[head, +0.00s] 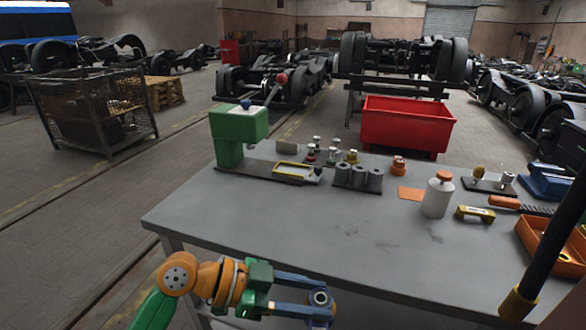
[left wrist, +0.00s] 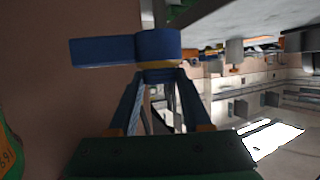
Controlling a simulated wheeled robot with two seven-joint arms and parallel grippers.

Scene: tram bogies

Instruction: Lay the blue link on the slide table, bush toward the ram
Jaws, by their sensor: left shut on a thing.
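My left gripper (head: 312,300) is in front of the table's near edge, low in the head view. It is shut on the blue link (head: 320,297), whose round bush end shows between the fingertips. In the left wrist view the blue link (left wrist: 105,51) has its bush end at the fingertips (left wrist: 160,72) and its flat arm reaching left. The green press (head: 238,128) stands at the table's far left. A yellow-edged plate (head: 293,171), seemingly the slide table, lies right of it; the ram is hard to make out. My right gripper is out of view.
The grey table (head: 330,228) is clear in its near middle. Grey cylinders in a block (head: 358,177), a white bottle (head: 437,196), an orange mat (head: 411,194) and a yellow level-like block (head: 475,214) stand along the back and right. An orange bin (head: 550,245) is at the right edge.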

